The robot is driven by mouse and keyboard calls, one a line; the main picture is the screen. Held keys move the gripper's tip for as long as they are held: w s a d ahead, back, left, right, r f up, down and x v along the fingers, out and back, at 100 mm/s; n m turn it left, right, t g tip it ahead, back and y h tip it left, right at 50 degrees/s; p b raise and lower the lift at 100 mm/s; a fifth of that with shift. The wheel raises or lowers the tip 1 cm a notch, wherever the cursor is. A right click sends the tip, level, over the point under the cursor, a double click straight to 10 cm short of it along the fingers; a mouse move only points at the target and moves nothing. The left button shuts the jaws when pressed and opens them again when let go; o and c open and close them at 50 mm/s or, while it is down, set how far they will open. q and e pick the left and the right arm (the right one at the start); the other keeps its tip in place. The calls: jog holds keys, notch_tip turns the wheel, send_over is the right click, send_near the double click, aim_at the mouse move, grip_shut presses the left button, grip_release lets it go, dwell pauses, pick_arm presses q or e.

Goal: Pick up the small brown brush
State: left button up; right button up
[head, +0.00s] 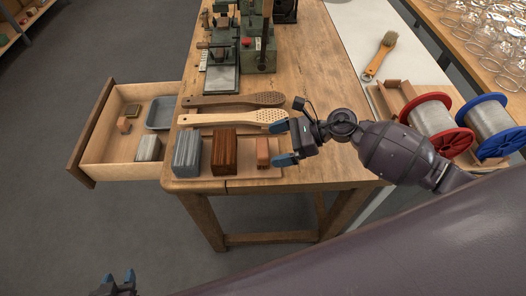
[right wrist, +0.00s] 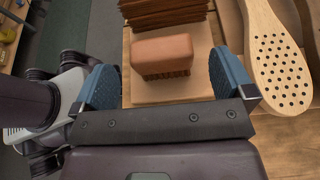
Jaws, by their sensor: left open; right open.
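The small brown brush (head: 262,152) stands at the right end of a wooden board (head: 236,172) near the table's front edge. In the right wrist view the small brush (right wrist: 162,52) shows a smooth tan-brown block over darker bristles. My right gripper (head: 280,142) is open, with its blue fingers just to the right of the brush. In the right wrist view the brush lies ahead, between the lines of the two fingers (right wrist: 165,82), without visible contact. My left gripper (head: 118,283) is open and empty, low at the left, away from the table.
A larger dark brown brush (head: 224,155) and a grey one (head: 187,156) stand left of it. Two perforated paddles, dark (head: 236,100) and light (head: 232,119), lie behind. An open drawer (head: 98,150) juts out left. Red (head: 434,120) and blue (head: 490,125) spools stand right.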

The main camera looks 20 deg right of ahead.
aim_at(266, 147)
jog(key=shift+x, duration=1.85)
jog(key=shift+f, duration=0.1)
jog(key=shift+c, duration=0.5)
